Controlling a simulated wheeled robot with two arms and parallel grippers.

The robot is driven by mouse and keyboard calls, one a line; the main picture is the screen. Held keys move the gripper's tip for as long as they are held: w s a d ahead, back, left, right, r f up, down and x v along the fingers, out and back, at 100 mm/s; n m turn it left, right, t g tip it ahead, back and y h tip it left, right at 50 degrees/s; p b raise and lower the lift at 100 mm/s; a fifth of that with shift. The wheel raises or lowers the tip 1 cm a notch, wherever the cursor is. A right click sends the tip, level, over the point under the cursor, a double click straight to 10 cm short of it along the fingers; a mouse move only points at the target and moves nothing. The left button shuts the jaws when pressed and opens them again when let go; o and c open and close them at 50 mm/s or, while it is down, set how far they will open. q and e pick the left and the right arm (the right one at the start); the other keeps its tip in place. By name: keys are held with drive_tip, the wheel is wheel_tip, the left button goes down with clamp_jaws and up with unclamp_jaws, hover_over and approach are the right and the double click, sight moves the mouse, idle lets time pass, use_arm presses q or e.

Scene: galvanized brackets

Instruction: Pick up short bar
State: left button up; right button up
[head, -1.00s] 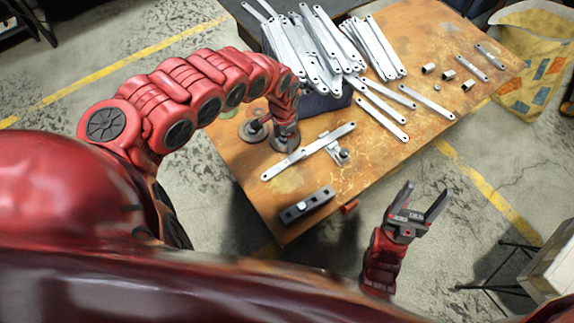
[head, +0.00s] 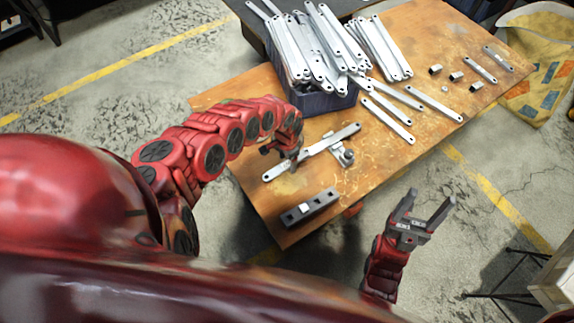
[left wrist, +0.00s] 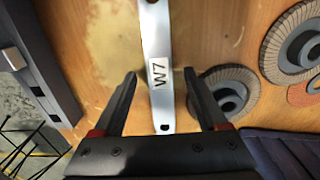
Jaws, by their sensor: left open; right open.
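A flat silver metal bar (head: 330,140) lies on the front part of the wooden table. In the left wrist view this bar (left wrist: 157,40) carries a "W7" label and has a hole near its near end. My left gripper (head: 290,163) is low at the bar's left half. In the left wrist view its open fingers (left wrist: 163,80) stand on either side of the bar, which it has not gripped; whether they touch it I cannot tell. Two shorter bars (head: 481,69) (head: 498,59) lie at the table's far right. My right gripper (head: 427,207) is open and empty, off the table's front edge.
A dark bin (head: 325,102) full of long bars stands at the back. Several loose bars (head: 388,118) lie right of it. A metal clamp (head: 342,154) sits beside the bar, and a dark grey block (head: 310,207) nearer the front. Abrasive discs (left wrist: 290,42) lie close to the left gripper.

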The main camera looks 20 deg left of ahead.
use_arm(q)
drive_tip(key=shift+f, duration=0.4)
clamp_jaws()
